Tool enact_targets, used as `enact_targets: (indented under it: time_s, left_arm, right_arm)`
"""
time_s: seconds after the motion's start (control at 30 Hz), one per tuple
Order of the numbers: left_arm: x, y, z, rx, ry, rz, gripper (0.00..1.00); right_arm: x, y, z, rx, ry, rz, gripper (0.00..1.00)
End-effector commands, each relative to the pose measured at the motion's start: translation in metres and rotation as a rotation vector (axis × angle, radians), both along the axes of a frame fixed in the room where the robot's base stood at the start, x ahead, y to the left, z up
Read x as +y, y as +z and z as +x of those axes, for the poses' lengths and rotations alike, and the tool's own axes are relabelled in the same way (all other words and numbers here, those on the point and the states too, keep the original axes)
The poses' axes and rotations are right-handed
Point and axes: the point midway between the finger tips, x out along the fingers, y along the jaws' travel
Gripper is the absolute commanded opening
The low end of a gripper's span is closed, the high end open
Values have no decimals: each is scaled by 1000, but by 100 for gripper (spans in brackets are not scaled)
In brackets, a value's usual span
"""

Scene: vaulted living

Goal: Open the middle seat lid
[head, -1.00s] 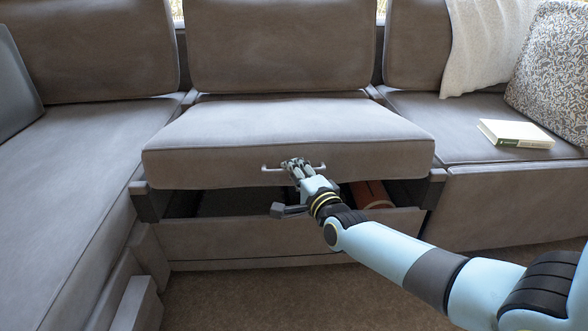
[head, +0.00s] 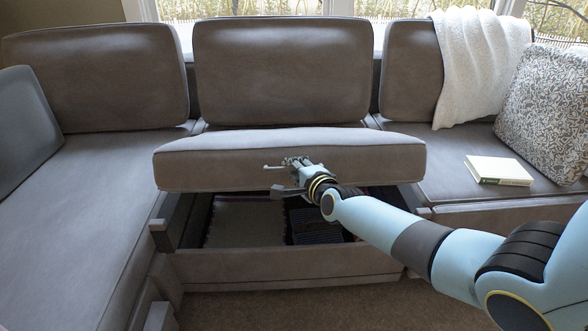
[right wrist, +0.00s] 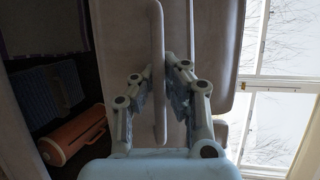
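The middle seat lid (head: 220,170) is a grey-brown cushion, tilted up at its front edge. The storage box (head: 250,264) beneath it shows open. A pale bar handle (head: 272,168) sits on the lid's front face; it also shows in the right wrist view (right wrist: 157,25). My right gripper (head: 296,163) is at the handle. In the right wrist view its fingertips (right wrist: 158,62) are on both sides of the bar, closed on it. My left gripper is not in view.
A book (head: 498,171), patterned pillow (head: 545,105) and white throw (head: 480,60) are on the right seat. The left seat (head: 85,205) is clear.

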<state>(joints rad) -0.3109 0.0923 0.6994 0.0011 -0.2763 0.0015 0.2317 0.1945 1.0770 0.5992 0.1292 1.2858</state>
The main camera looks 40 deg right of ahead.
Motion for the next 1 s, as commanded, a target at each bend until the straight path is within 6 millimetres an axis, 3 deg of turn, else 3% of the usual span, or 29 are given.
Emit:
enact_targets:
  time_s: [0.03, 0.27, 0.6, 1.0]
  left_arm:
    - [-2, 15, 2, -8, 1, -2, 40]
    - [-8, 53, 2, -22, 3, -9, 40]
    - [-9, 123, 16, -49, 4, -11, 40]
    - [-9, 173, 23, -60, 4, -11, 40]
  right_arm:
    - [-4, 19, 3, 6, 0, 0, 0]
    - [-12, 58, 16, 62, 0, 35, 0]
    - [-31, 130, 48, 172, -1, 101, 0]
    - [-55, 203, 85, 269, -1, 161, 0]
